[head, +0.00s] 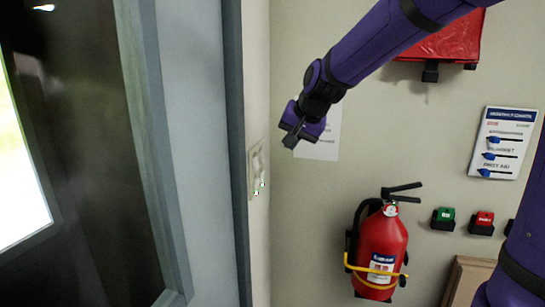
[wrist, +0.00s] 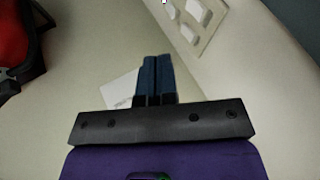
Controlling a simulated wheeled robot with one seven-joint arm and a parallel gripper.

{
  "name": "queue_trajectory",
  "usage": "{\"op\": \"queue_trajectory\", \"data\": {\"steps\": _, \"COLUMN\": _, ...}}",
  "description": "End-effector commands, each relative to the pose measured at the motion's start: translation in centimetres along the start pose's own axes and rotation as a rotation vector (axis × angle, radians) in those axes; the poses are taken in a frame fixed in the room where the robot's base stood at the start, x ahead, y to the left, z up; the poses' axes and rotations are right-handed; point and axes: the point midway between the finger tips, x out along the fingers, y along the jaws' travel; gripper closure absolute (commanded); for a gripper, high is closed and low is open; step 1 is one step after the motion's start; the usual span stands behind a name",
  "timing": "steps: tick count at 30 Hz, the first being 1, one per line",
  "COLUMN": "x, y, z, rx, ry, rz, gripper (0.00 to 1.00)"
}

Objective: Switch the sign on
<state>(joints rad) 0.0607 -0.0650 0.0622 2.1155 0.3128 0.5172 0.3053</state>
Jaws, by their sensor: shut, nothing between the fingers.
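A pale switch panel (head: 254,172) with several rockers is on the narrow wall beside the door frame. It also shows in the wrist view (wrist: 207,22) at the top, with white rockers and a small green-white spot at its upper edge. My gripper (head: 291,140) is shut and empty, a little right of the panel and apart from it in the head view. In the wrist view its dark blue fingers (wrist: 157,62) are together, pointing at the wall below and left of the panel. I cannot tell which sign the rockers serve; no lit sign shows.
A white paper (head: 322,140) is on the wall behind my gripper. A red fire extinguisher (head: 381,250), green (head: 443,218) and red (head: 482,222) buttons, a board with blue sliders (head: 503,142) and a red case (head: 450,42) are on the right. A glazed door (head: 90,150) is left.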

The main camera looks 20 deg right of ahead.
Motion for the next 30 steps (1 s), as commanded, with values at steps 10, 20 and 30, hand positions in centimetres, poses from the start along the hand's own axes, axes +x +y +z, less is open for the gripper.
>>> {"op": "queue_trajectory", "data": {"steps": 10, "x": 5.4, "y": 0.1, "z": 0.1, "rx": 0.001, "ry": -0.005, "rz": 0.002, "gripper": 1.00}}
{"op": "queue_trajectory", "data": {"steps": 20, "x": 10.4, "y": -1.1, "z": 0.2, "rx": -0.004, "ry": -0.002, "rz": -0.001, "gripper": 1.00}}
{"op": "queue_trajectory", "data": {"steps": 30, "x": 11.8, "y": -3.3, "z": 0.2, "rx": -0.001, "ry": 0.000, "rz": -0.001, "gripper": 1.00}}
